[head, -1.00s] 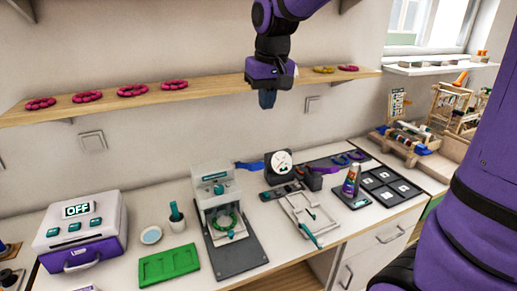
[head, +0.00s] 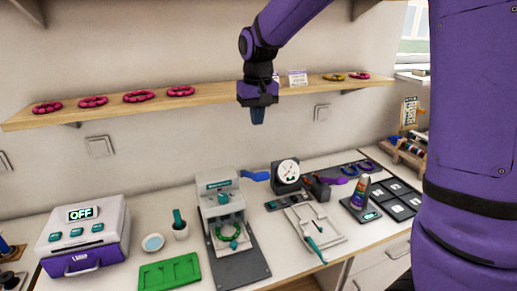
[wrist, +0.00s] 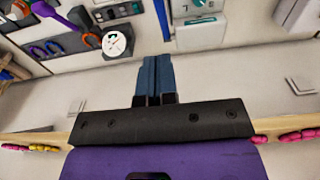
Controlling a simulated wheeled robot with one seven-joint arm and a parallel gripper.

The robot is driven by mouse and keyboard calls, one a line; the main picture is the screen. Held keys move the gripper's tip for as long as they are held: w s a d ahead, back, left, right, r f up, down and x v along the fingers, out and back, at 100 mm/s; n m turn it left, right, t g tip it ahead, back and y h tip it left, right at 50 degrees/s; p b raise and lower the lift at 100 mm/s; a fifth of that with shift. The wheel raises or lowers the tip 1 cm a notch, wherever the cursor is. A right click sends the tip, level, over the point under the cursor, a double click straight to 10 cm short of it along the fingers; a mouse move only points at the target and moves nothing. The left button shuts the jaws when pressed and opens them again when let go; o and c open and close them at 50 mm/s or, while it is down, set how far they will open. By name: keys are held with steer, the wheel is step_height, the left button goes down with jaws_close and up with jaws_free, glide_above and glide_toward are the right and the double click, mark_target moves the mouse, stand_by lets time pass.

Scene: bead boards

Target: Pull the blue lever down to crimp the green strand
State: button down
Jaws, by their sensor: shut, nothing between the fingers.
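The blue lever (head: 255,175) sticks out from the right side of a grey-white press (head: 217,186) on the bench. The green strand (head: 227,230) lies as a ring on the press's plate, under its head. My gripper (head: 257,117) is shut and empty, pointing down in front of the wall shelf. It is well above the lever and apart from it. In the wrist view the shut fingers (wrist: 153,78) point towards the bench, with part of the press (wrist: 200,36) just beyond them.
A shelf (head: 215,91) with pink rings runs behind my gripper. A green tray (head: 170,271) and a purple-and-white box (head: 84,237) stand to the left.

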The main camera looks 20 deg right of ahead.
steer(key=f, duration=0.9)
steer(key=shift+w+f, duration=0.3)
steer(key=shift+f, duration=0.1)
steer(key=shift+s+f, duration=0.65)
steer(key=shift+f, duration=0.35)
steer(key=shift+s+f, duration=0.35)
steer(key=shift+f, duration=0.3)
